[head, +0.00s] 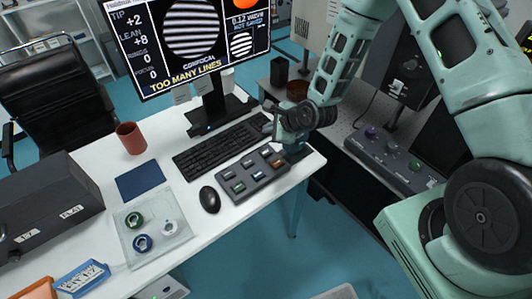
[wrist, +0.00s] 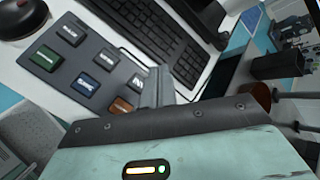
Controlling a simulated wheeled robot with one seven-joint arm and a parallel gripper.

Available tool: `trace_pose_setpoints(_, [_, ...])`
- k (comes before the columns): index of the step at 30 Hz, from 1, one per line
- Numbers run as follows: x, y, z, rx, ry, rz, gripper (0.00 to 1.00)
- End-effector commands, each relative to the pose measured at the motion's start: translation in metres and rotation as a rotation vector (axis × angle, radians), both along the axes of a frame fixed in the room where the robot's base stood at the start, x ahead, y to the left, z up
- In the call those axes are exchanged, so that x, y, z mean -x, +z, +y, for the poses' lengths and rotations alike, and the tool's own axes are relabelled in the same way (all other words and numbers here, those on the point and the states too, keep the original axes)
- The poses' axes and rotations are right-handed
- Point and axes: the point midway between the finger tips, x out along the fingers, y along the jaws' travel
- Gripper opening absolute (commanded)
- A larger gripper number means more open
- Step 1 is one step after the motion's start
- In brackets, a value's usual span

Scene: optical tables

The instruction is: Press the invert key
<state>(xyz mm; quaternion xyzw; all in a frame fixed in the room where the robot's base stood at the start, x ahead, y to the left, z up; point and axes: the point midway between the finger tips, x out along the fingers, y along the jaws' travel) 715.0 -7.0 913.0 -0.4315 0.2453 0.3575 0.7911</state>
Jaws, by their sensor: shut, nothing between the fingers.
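The grey keypad (head: 253,178) lies on the white desk with two rows of keys. The far-row key at its right end (head: 267,151) is grey; in the wrist view this key (wrist: 136,82) has a partly hidden label, too small to read surely as invert. My gripper (head: 277,135) is shut and empty, just beyond the keypad's right end. In the wrist view my gripper (wrist: 152,74) points down beside that key and covers its right edge. I cannot tell whether it touches the key.
The keyboard (head: 215,150) lies behind the keypad, close to my gripper. The monitor (head: 190,40) reads "TOO MANY LINES". A black mouse (head: 210,199) is left of the keypad. A clear tray (head: 153,228) with small round parts and a brown cup (head: 131,138) stand further left.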

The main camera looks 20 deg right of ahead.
Motion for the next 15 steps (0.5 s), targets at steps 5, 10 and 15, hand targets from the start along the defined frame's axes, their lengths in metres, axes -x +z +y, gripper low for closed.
trace_pose_setpoints(5, [0.000, -0.026, 0.001, 0.000, 0.002, 0.001, 0.00])
trace_pose_setpoints(10, [0.000, -0.050, 0.001, 0.001, 0.002, 0.000, 0.00])
trace_pose_setpoints(15, [0.000, -0.071, 0.000, -0.001, -0.001, 0.002, 0.00])
